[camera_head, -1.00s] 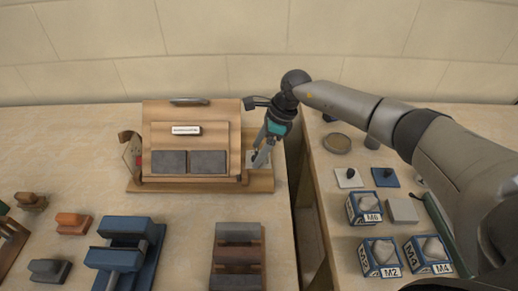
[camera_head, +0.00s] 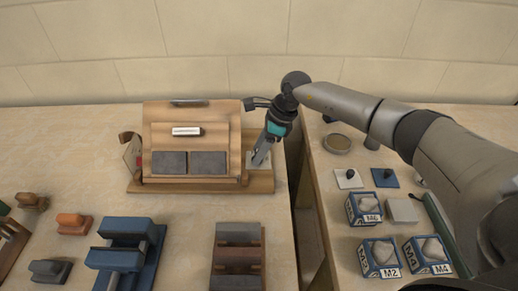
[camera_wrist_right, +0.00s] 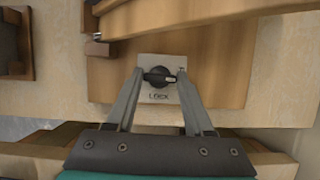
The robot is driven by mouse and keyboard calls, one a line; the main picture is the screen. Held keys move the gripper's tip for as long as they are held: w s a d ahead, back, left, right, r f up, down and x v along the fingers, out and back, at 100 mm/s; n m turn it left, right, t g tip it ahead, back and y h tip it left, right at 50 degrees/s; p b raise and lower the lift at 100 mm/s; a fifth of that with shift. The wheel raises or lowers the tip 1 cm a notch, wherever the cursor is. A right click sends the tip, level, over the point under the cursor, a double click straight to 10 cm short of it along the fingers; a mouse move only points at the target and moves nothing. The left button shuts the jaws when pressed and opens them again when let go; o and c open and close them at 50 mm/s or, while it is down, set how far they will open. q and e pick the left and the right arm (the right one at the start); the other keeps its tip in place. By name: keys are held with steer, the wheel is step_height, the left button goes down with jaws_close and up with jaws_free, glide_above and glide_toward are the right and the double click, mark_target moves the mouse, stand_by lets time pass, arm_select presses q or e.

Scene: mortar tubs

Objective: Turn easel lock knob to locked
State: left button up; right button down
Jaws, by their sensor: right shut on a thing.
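The wooden easel (camera_head: 220,133) stands on the bench, with a tilted panel and two dark grey slabs on it. A pale plate (camera_wrist_right: 145,97) marked LOCK is fixed to its base at the right; it also shows in the head view (camera_head: 250,160). The dark lock knob (camera_wrist_right: 160,77) sits on this plate, its bar roughly crosswise between the fingers in the wrist view. My right gripper (camera_wrist_right: 159,80) reaches down over the plate and is shut on the knob. It also shows in the head view (camera_head: 258,161), where its fingers hide the knob. My left gripper is not in view.
A blue stand (camera_head: 128,255) and a rack of bars (camera_head: 238,258) are in front of the easel. A gap separates this bench from the right one, which holds labelled boxes (camera_head: 380,257). A wall (camera_head: 220,50) stands behind.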

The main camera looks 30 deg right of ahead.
steer(key=m+h+p, duration=0.1)
steer(key=m+p, duration=0.2)
steer(key=m+t+h+p, duration=0.1)
steer(key=m+p, duration=0.2)
steer(key=p, duration=0.1)
steer(key=m+t+p, duration=0.1)
steer(key=m+p, duration=0.2)
steer(key=shift+s+a+r+m+h, duration=0.2)
steer(key=shift+a+m+h, duration=0.1)
steer(key=shift+h, duration=0.1)
steer(key=m+h+p, duration=0.1)
steer(key=m+p, duration=0.1)
steer(key=m, duration=0.1)
steer(key=shift+f+m+t, duration=0.1)
steer(key=shift+m+t, duration=0.2)
steer(key=shift+w+a+m+h+p, duration=0.1)
steer(key=shift+m+h+p, duration=0.3)
steer(key=shift+m+h, duration=0.5)
steer(key=shift+m, duration=1.3)
steer(key=shift+c, duration=1.4)
jaws_free()
steer(key=shift+a, duration=0.1)
